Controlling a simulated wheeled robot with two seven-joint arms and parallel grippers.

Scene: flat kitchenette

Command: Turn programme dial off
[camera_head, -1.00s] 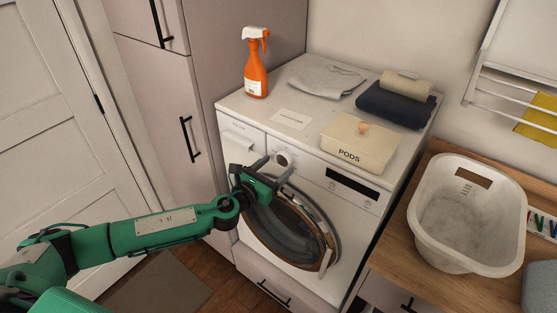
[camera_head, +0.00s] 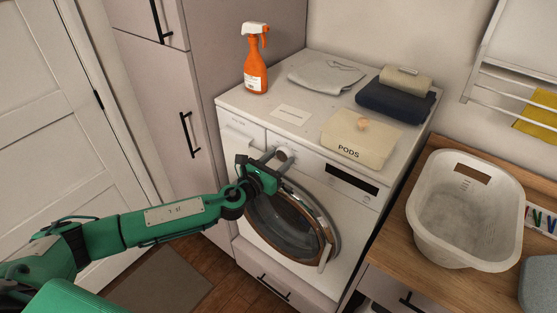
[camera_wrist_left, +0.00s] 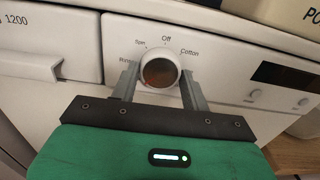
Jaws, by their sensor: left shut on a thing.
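The programme dial (camera_wrist_left: 160,70) is a round knob with a white rim and a dark brownish face on the washing machine's front panel. In the left wrist view the labels around it include Off at the top and Cotton to the right; the smaller ones at left are harder to read. I cannot tell where the dial points. In the head view the dial (camera_head: 282,154) shows at the panel's left part. My left gripper (camera_wrist_left: 160,78) has one finger on each side of the dial and is shut on it. My right gripper is not in view.
The washing machine (camera_head: 229,118) carries an orange spray bottle (camera_head: 255,70), a PODS box (camera_head: 352,142), a grey cloth (camera_head: 322,76) and folded towels (camera_head: 393,104). Its round door (camera_head: 287,226) is below the dial. A white basket (camera_head: 425,225) stands on the wooden counter at right.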

